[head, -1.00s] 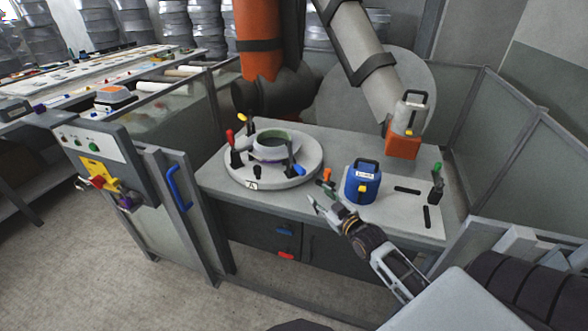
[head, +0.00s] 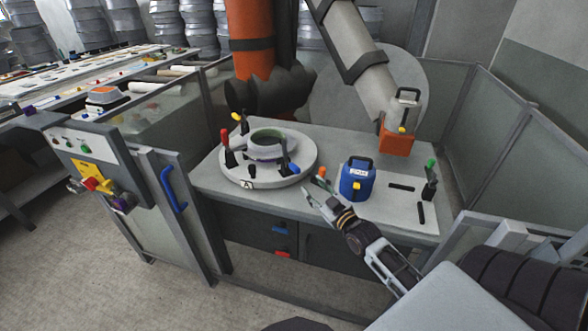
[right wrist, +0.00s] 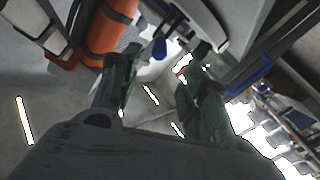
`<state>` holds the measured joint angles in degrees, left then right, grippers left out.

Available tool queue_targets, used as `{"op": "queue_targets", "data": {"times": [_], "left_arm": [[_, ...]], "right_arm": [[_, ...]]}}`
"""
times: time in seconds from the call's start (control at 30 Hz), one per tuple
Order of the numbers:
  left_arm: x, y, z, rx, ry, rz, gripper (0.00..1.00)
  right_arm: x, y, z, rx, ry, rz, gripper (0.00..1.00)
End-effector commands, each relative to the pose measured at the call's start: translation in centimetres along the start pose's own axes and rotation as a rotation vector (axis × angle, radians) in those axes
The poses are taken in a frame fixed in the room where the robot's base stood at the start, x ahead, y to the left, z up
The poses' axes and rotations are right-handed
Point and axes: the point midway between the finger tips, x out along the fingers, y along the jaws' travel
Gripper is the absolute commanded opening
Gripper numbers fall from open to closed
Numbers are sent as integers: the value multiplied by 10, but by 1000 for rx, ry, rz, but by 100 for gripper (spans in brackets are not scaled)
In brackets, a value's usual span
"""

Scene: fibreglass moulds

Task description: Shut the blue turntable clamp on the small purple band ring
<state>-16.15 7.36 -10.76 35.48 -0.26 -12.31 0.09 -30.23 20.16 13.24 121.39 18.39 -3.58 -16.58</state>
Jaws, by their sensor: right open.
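The round white turntable (head: 308,162) sits on the left of the grey workbench. The small ring (head: 268,146), pale with a purple band low on its side, stands at its middle. The blue clamp (head: 285,155) is on the turntable's right side, beside the ring; whether its arm touches the ring is too small to tell. My right gripper (head: 318,194) is open and empty, low right of the turntable and apart from the blue clamp. Its two fingers also show in the right wrist view (right wrist: 155,92), spread with nothing between them. My left gripper is out of view.
Red (head: 226,146) and yellow (head: 240,121) handled clamps stand on the turntable. An orange-topped piece (head: 322,174) is close by my right fingertips. A blue case (head: 357,182) stands to the right. A green-topped clamp (head: 430,178) is near the bench's right edge.

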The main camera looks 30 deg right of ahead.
Motion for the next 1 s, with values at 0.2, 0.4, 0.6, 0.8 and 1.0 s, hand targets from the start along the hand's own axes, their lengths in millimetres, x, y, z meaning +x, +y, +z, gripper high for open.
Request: {"op": "queue_targets", "data": {"times": [0.2,0.4,0.6,0.8,1.0], "left_arm": [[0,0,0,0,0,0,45],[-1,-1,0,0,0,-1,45],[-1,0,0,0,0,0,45],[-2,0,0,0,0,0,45],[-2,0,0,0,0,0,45]], "right_arm": [[10,0,0,0,1,1,45],[24,0,-1,1,1,1,45],[39,0,0,1,1,0,45],[53,0,-1,0,1,0,45],[68,0,-1,0,2,0,45]]}}
